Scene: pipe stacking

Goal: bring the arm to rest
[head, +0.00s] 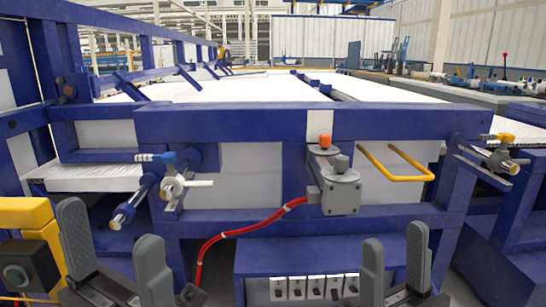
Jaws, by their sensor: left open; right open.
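My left gripper (111,228) is at the lower left, with its two grey fingers pointing up and spread apart. My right gripper (394,240) is at the lower right of centre, fingers also up and apart, with a narrower gap. Both grippers are open with nothing seen between the fingers. Both appear in front of a large blue steel frame (240,122). The arms behind the grippers are mostly cut off by the bottom edge. No loose pipe can be made out near either gripper.
The frame carries a grey box (340,192) with a red cable (236,232) and a yellow bent bar (400,177). A yellow control box (30,225) stands beside my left gripper. A blue lower ledge (320,257) lies between the grippers. A cluttered bench (450,95) is at the back right.

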